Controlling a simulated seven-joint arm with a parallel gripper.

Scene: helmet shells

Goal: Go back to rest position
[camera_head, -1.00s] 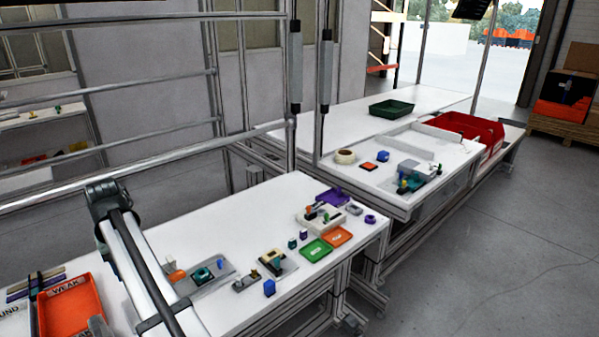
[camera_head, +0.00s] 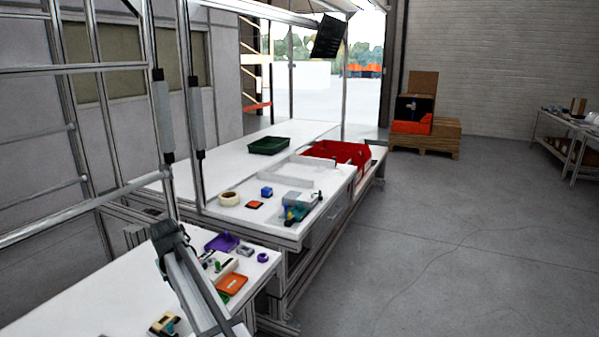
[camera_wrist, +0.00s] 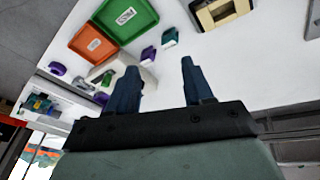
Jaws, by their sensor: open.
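My gripper (camera_wrist: 160,82) shows in the wrist view with its two dark blue fingers apart and nothing between them. It is above the white near table (camera_wrist: 255,60), and the view there is turned over. In the head view my arm reaches across the near table (camera_head: 75,297) from the lower middle. I cannot make out the fingers there.
An orange tray (camera_wrist: 93,43), a green tray (camera_wrist: 125,18), a beige fixture (camera_wrist: 222,10) and small blocks lie on the near table.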

